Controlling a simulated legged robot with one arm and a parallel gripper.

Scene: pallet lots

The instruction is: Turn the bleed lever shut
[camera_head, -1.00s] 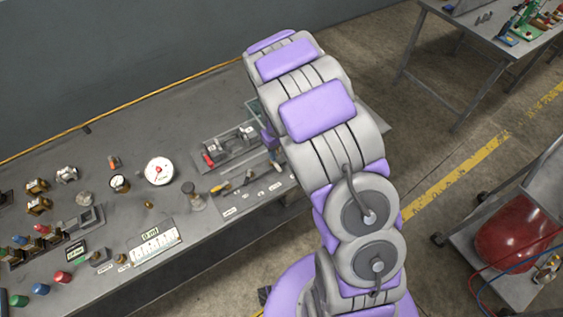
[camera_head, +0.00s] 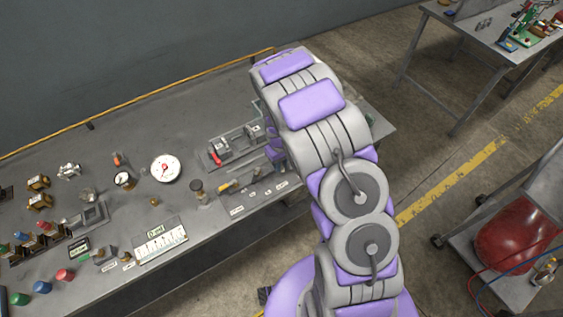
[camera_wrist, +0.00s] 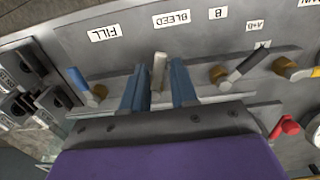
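In the wrist view the bleed lever (camera_wrist: 159,72) is a pale grey handle under the label BLEED (camera_wrist: 171,18). It points up in the picture, toward that label. My gripper (camera_wrist: 159,84) has its two blue fingers on either side of this handle, with narrow gaps that look clear of it. The lever's pivot is hidden behind the gripper. To the left is the blue-grey fill lever (camera_wrist: 79,79) on a brass body, under the label FILL (camera_wrist: 104,33). In the head view my arm covers most of the gripper.
A dark-handled lever (camera_wrist: 250,65) on a brass body stands right of my gripper, with another brass valve (camera_wrist: 284,67) beyond. A red-handled part (camera_wrist: 286,127) lies lower right. In the head view, a white gauge (camera_head: 165,169) and a numbered plate (camera_head: 160,241) sit on the bench.

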